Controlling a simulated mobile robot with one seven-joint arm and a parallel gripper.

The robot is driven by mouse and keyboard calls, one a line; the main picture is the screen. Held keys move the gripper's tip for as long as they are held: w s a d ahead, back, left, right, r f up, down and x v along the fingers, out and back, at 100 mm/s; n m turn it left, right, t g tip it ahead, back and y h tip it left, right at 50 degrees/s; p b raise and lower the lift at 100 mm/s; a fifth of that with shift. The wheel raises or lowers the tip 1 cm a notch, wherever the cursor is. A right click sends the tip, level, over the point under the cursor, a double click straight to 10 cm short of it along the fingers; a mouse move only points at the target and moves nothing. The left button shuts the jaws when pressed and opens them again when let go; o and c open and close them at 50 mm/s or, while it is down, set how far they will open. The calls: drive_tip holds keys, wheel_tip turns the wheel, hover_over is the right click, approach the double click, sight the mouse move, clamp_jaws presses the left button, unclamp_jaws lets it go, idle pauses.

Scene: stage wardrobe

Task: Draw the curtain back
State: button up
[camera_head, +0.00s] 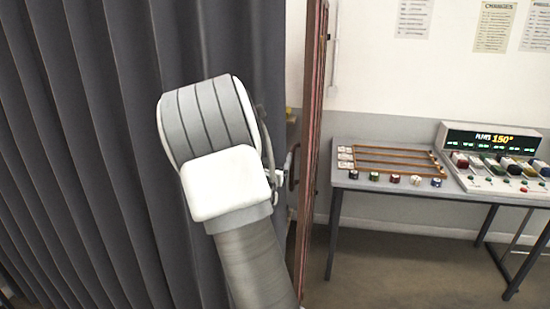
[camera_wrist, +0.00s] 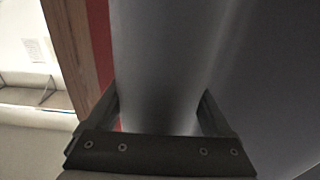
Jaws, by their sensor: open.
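The dark grey pleated curtain (camera_head: 90,150) hangs across the left half of the head view, drawn out to near a wooden upright. In the wrist view my gripper (camera_wrist: 160,100) is open, with a finger on each side of a smooth grey fold of the curtain (camera_wrist: 165,50). I cannot tell whether the fingers touch the fold. In the head view my arm covers part of the curtain's right side and hides most or all of my gripper.
A wooden upright with a red edge (camera_head: 312,130) stands just right of the curtain; it also shows in the wrist view (camera_wrist: 72,35). Right of it, a grey table (camera_head: 345,178) bears a wooden rack (camera_head: 395,160) and a control console (camera_head: 480,180). Floor shows below the table.

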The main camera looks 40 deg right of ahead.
drive_tip(key=shift+c, duration=0.2)
clamp_jaws()
idle(0.3)
